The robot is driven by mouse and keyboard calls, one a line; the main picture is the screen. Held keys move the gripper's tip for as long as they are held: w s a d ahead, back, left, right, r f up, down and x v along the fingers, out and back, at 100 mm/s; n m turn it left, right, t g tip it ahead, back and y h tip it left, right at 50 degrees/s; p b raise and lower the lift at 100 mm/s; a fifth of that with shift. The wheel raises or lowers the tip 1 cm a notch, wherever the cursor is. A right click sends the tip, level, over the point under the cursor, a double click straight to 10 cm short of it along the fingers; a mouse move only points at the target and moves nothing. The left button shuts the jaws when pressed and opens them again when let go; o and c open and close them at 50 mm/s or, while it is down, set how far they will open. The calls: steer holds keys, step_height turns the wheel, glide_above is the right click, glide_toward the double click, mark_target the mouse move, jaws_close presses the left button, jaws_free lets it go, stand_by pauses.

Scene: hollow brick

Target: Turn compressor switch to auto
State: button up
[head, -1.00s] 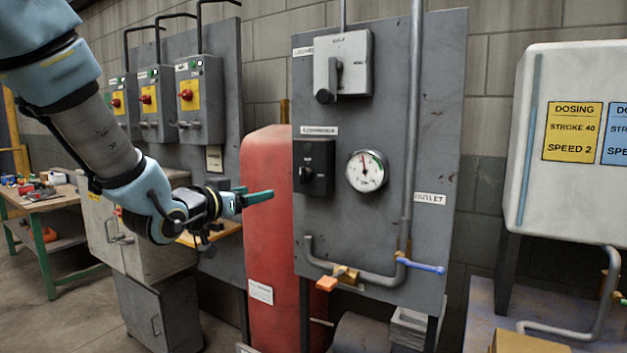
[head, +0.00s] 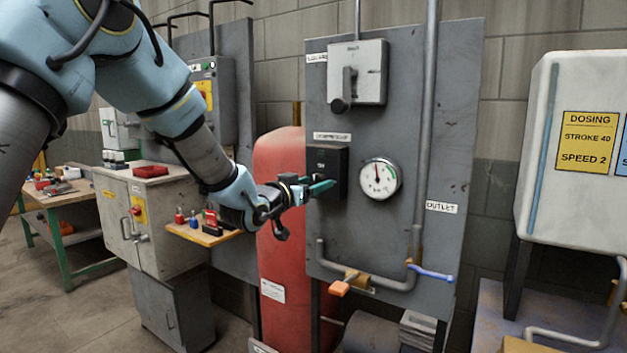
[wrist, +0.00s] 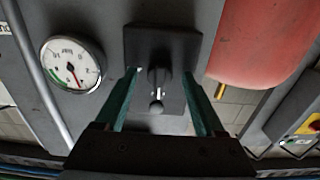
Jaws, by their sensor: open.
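The compressor switch is a black box (head: 334,160) on the grey panel, left of the round gauge, with a white label above it. In the wrist view the switch box (wrist: 188,45) carries a dark rotary knob (wrist: 158,84) with a round tip toward my gripper. My gripper (head: 318,189) is at the front of the box, and its green fingers cover the knob in the head view. In the wrist view my gripper (wrist: 166,92) is open, with one finger on each side of the knob and gaps between. I cannot read the position markings.
The pressure gauge (head: 380,180) sits just right of the switch. A larger grey switch box (head: 358,72) with a lever is above it. A red tank (head: 282,190) stands behind my gripper on the left. Pipes with an orange-handled valve (head: 340,288) and a blue-handled valve (head: 432,272) run below.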

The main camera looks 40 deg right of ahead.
jaws_close()
stand_by(0.7)
